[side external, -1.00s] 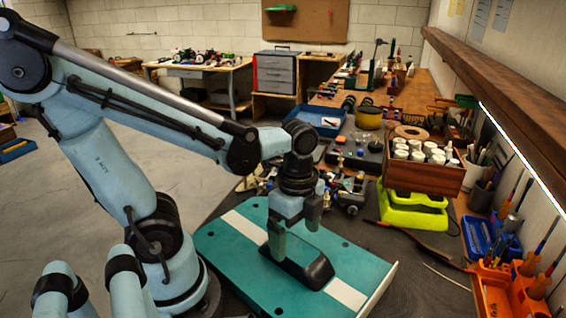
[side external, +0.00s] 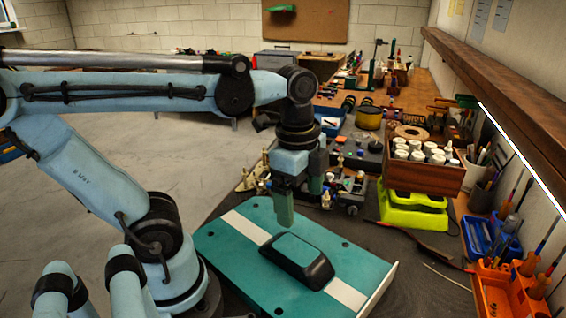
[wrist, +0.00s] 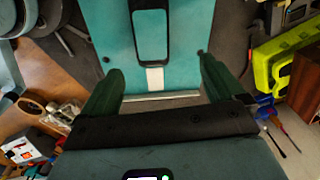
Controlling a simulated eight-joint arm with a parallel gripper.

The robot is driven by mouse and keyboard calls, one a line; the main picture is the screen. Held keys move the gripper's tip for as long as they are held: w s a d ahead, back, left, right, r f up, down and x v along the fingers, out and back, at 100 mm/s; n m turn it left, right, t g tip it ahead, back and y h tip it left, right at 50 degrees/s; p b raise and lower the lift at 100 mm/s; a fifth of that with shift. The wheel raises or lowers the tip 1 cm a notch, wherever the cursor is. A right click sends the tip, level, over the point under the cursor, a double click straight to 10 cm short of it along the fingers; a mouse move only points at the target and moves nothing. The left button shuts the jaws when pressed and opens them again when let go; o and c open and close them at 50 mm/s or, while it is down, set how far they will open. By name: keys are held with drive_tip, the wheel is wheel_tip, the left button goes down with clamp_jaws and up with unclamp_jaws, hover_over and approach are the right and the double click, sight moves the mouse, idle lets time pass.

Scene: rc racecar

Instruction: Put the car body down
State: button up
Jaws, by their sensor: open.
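The car body (side external: 350,257) is a teal panel with a white stripe and a raised black-edged cabin (side external: 297,258). It lies flat on the dark work surface in the side external view. In the wrist view the car body (wrist: 104,22) is at the top, with its cabin (wrist: 150,32) near the middle. My gripper (side external: 299,203) is above the cabin, apart from it, fingers pointing down. In the wrist view my gripper (wrist: 158,66) is open, with nothing between its green fingers. The underside of the car body is hidden.
Small mechanical parts (side external: 347,200) lie behind the car body. A lime-green stand (side external: 412,212) and a wooden crate of white-capped jars (side external: 420,176) are at right. Blue (side external: 490,238) and orange (side external: 498,290) tool holders line the right edge. Open floor is on the left.

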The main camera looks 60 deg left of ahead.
drive_tip(key=w+n+t, duration=0.1)
drive_tip(key=n+t, duration=0.1)
drive_tip(key=n, duration=0.2)
drive_tip(key=w+f+n+t, duration=0.1)
drive_tip(key=w+n+t, duration=0.1)
drive_tip(key=n, duration=0.2)
drive_tip(key=w+f+n+t, duration=0.1)
drive_tip(key=w+n+t, duration=0.1)
drive_tip(key=n, duration=0.2)
drive_tip(key=shift+a+f, duration=0.15)
drive_tip(key=shift+f, duration=0.1)
drive_tip(key=shift+o, duration=0.5)
drive_tip(key=shift+a, duration=0.1)
drive_tip(key=w+a+r+n+g+y, duration=0.1)
drive_tip(key=a+r+n+g, duration=0.3)
drive_tip(key=a, duration=0.7)
drive_tip(key=a+n+g+y, duration=0.1)
drive_tip(key=a+n, duration=0.4)
drive_tip(key=a, duration=0.6)
drive_tip(key=d+x, duration=0.1)
drive_tip(key=x, duration=0.8)
drive_tip(key=shift+f, duration=0.2)
drive_tip(key=shift+r, duration=0.1)
